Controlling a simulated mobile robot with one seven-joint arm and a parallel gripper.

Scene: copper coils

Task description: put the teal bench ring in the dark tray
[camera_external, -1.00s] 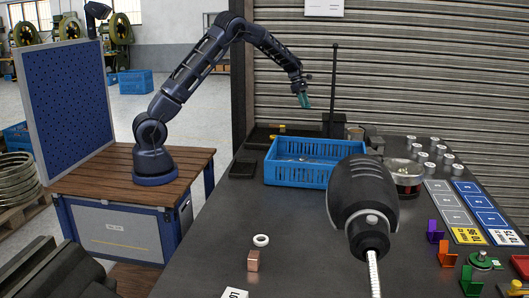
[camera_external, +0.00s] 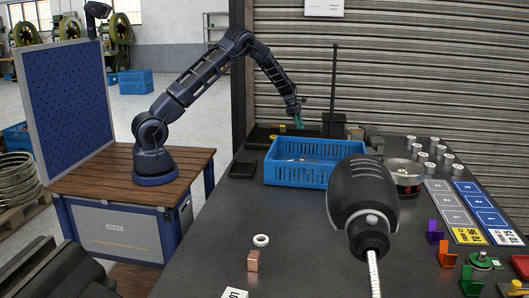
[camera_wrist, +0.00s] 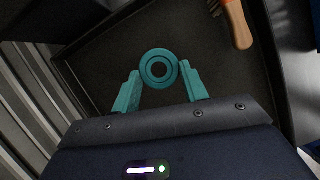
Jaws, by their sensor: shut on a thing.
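The teal bench ring (camera_wrist: 159,54) is round with a dark hole in its middle, and sits between the teal fingertips of my gripper (camera_wrist: 160,78) in the wrist view. My gripper is shut on it. Below the ring, the wrist view shows the dark floor of the dark tray (camera_wrist: 105,62), with its raised rim at left and right. In the external view my gripper (camera_external: 298,122) is low at the back of the bench, above the dark tray (camera_external: 259,142) behind the blue crate. The ring is too small to make out there.
A blue crate (camera_external: 295,175) stands just in front of the tray. A dark post (camera_external: 333,90) rises right of my gripper. A wooden-handled brush (camera_wrist: 238,25) lies on the tray's right side. A white ring (camera_external: 261,240) and copper block (camera_external: 253,261) lie at the front.

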